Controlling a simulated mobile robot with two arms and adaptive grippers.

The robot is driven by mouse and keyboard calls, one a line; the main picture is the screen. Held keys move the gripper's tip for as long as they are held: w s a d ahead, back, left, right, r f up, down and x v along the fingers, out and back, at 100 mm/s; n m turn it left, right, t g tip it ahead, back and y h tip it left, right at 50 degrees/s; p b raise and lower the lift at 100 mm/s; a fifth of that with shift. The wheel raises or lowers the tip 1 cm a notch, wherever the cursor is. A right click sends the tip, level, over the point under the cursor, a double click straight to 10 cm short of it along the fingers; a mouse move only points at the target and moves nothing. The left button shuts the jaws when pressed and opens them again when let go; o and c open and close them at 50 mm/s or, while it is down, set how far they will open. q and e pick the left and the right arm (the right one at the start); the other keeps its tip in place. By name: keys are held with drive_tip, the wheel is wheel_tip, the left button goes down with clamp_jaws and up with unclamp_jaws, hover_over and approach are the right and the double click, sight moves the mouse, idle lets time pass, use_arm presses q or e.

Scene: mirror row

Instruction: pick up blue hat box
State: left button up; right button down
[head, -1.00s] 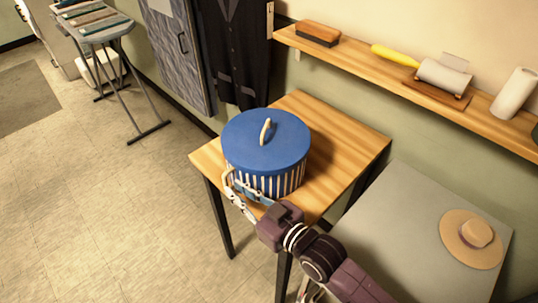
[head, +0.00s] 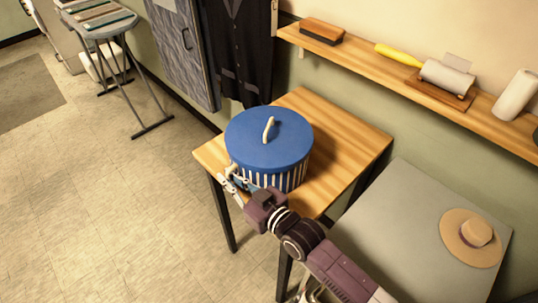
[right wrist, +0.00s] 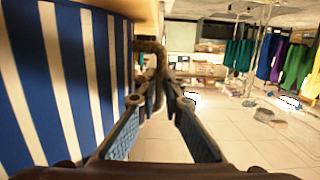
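The blue hat box (head: 268,140) stands upright on the wooden table (head: 345,150). It has a plain blue lid with a pale loop handle (head: 269,128) on top and blue-and-white striped sides. My right gripper (head: 231,181) is at the box's near left side, below the lid. In the right wrist view the striped wall of the hat box (right wrist: 65,75) fills the left. A dark curved side loop (right wrist: 157,62) shows between or just beyond the fingertips of my right gripper (right wrist: 157,85). The fingers look apart; contact with the loop is unclear. My left gripper is out of view.
A grey table (head: 400,225) with a straw hat (head: 470,238) stands at the right. A wall shelf (head: 400,80) holds a brush and rollers above the wooden table. A dark garment (head: 240,50) hangs behind.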

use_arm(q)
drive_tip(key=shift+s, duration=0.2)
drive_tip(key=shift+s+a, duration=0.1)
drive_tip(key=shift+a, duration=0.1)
use_arm(e)
drive_tip(key=shift+w+r, duration=0.1)
drive_tip(key=shift+r, duration=0.05)
